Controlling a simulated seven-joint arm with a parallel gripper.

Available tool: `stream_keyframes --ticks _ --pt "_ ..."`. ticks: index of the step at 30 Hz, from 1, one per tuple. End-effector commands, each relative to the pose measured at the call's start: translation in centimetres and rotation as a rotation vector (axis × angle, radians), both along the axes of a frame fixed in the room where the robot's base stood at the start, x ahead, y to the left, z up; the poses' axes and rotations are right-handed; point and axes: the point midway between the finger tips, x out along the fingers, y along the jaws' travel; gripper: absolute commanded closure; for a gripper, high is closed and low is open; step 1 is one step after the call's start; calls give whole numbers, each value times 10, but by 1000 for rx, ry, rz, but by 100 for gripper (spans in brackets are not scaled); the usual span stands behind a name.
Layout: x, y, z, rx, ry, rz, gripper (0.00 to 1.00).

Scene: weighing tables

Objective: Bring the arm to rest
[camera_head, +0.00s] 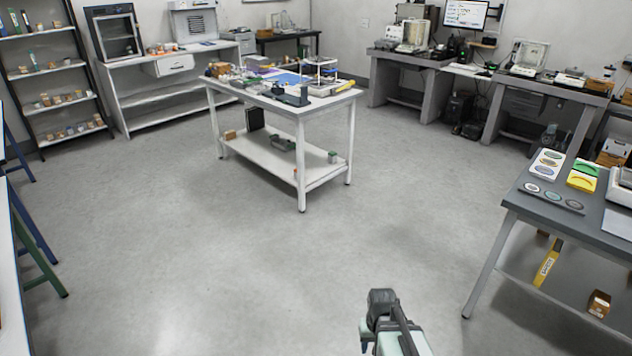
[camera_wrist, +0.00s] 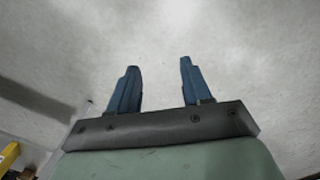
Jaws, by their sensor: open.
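My arm shows at the bottom of the head view, right of the middle, over bare floor; the gripper's fingers cannot be made out there. In the wrist view my gripper (camera_wrist: 157,88) has its two blue fingers apart, with nothing between them. Grey floor (camera_wrist: 225,40) fills most of the view beyond the fingertips. The gripper touches nothing that I can see.
A white table (camera_head: 301,117) with several items stands in the middle distance. A grey table (camera_head: 515,199) with round dishes is at the right. A shelf (camera_head: 45,75) and a white bench (camera_head: 160,98) line the back left. The floor (camera_head: 230,250) between is clear.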

Motion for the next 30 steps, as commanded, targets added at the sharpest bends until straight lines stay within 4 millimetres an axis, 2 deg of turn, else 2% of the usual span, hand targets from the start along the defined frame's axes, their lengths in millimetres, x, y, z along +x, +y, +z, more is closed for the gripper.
stream_keyframes --ticks 8,12,21,30 --pt "-49 0 -49 0 112 0 51" --pt "-84 0 -78 0 185 0 51" --pt "-165 0 -129 1 340 -1 51" --pt "-242 0 -165 1 479 -2 51"
